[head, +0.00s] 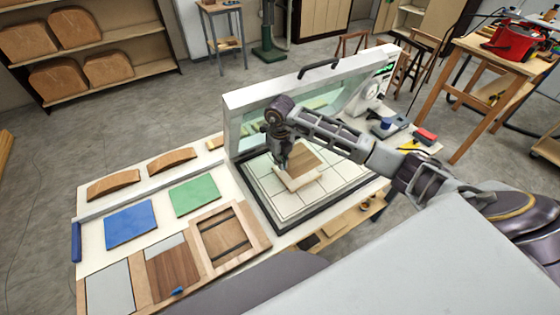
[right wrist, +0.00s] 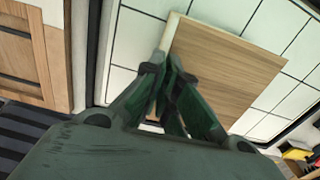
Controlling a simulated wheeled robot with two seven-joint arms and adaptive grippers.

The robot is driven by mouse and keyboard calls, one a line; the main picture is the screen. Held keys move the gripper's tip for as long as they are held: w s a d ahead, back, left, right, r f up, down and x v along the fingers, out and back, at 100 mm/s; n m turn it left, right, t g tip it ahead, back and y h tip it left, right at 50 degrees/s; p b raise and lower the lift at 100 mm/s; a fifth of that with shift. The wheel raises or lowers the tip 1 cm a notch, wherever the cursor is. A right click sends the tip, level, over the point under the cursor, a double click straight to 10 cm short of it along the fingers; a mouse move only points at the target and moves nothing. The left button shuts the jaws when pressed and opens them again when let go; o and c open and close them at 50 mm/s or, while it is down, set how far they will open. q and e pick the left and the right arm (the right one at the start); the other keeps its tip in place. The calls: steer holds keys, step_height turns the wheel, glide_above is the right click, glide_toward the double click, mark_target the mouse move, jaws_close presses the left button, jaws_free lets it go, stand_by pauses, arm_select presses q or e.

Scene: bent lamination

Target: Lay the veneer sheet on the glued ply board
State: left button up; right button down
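The veneer sheet (head: 306,159), brown with straight grain, is over the white tiled bed of the press. A pale board, which I take for the glued ply board (head: 297,183), shows along its near side in the head view. In the right wrist view the veneer sheet (right wrist: 232,72) fills the middle, with a pale strip along its left edge. My right gripper (head: 283,160) is at the left corner of the sheet; its fingers (right wrist: 165,72) are close together on the edge. Whether sheet and board touch all over is hidden. My left gripper is out of view.
The press bed (head: 262,185) has a dark frame, with a white raised lid (head: 300,82) behind. To the left lie a blue square (head: 130,225), a green square (head: 194,195), a wooden frame (head: 252,225) and bent wood pieces (head: 113,185). Bed tiles around the sheet are clear.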

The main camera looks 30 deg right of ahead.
steer(key=shift+w, duration=0.1)
stand_by(0.3)
steer(key=shift+f, duration=0.2)
steer(key=b, duration=0.3)
glide_above(280, 177)
steer(key=shift+f, duration=2.1)
steer(key=shift+f+b, duration=0.55)
steer(key=shift+f, duration=0.35)
steer(key=shift+f+b, duration=0.2)
steer(key=shift+b, duration=0.15)
stand_by(0.4)
steer(key=c, duration=1.6)
jaws_free()
